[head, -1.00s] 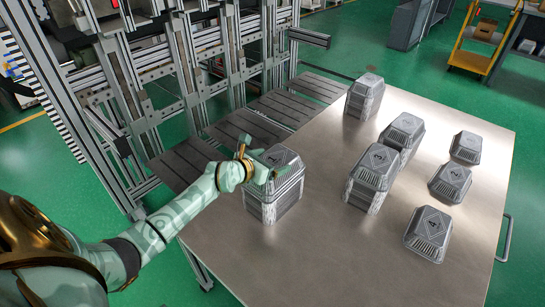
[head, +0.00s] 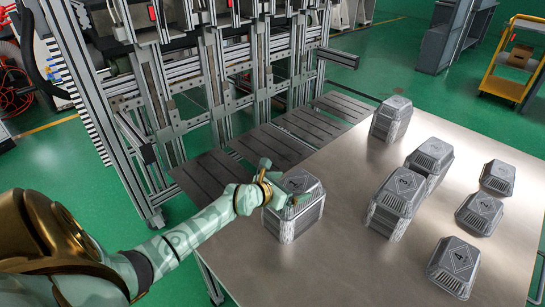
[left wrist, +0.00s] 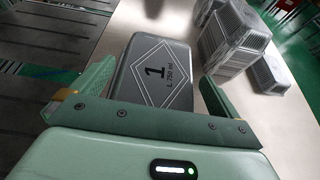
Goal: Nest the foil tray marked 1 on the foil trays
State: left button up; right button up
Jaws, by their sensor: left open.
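The foil tray marked 1 (left wrist: 152,68) shows a grey top with a black 1 in a diamond. It lies between the spread fingers of my left gripper (left wrist: 156,76) in the left wrist view. In the head view my left gripper (head: 284,182) is open at the top of the near left pile of upside-down grey trays (head: 294,222). The gripper hides part of that top, and I cannot tell whether a finger touches it. Other foil tray piles stand at the back (head: 390,119), at mid right (head: 431,158) and before it (head: 397,202). My right gripper is out of view.
Single trays lie along the right of the metal table (head: 340,262): one at the back (head: 497,178), one in the middle (head: 479,214), and one marked 4 (head: 455,266). The table's front middle is clear. A metal frame rack (head: 215,90) stands beyond the left edge.

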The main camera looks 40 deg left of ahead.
pick_arm(q)
jog(key=p+v, duration=0.6)
jog(key=v, duration=0.9)
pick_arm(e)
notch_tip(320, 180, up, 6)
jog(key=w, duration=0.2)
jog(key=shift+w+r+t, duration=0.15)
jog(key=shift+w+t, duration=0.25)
pick_arm(q)
jog(key=shift+s, duration=0.1)
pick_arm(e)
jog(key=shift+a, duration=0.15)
